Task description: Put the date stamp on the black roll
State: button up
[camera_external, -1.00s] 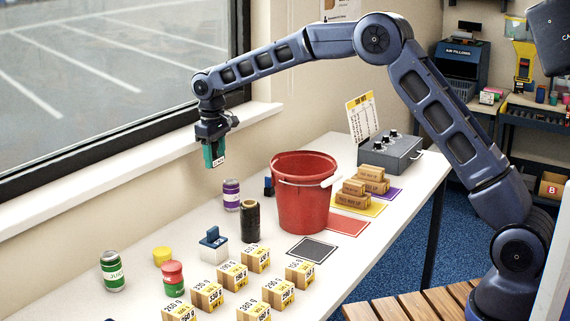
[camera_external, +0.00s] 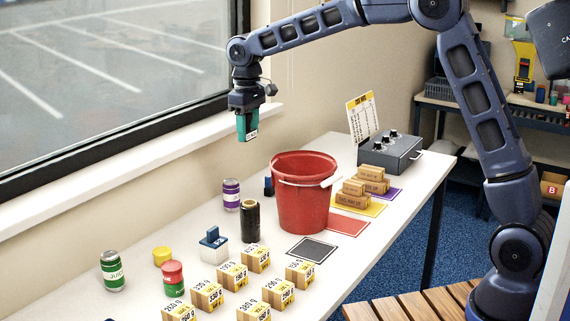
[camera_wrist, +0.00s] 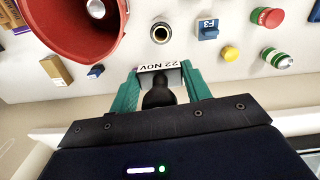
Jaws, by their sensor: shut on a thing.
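My gripper (camera_external: 246,127) has teal fingers and is shut on the date stamp, high above the table near the window. In the wrist view the date stamp (camera_wrist: 158,97) shows a dark handle between the fingers (camera_wrist: 160,80) and a white face reading "22 NOV". In the external view only its pale label (camera_external: 252,135) shows by the fingertips. The black roll (camera_external: 250,222) stands upright on the table, left of the red bucket, with nothing on top. Gripper and roll are well apart.
The red bucket (camera_external: 303,205) stands close to the roll's right. A blue-and-white stamp block (camera_external: 213,247), a purple can (camera_external: 231,195) and several numbered cartons (camera_external: 256,260) are around the roll. The window wall (camera_external: 160,150) runs along the table's back.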

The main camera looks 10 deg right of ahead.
aim_at(250, 202)
notch_tip(250, 202, down, 18)
jog(key=shift+f, duration=0.1)
dwell(0.5)
jog(key=shift+f, duration=0.15)
jog(key=o, duration=1.2)
jog(key=shift+c, duration=0.2)
notch_tip(250, 202, up, 12)
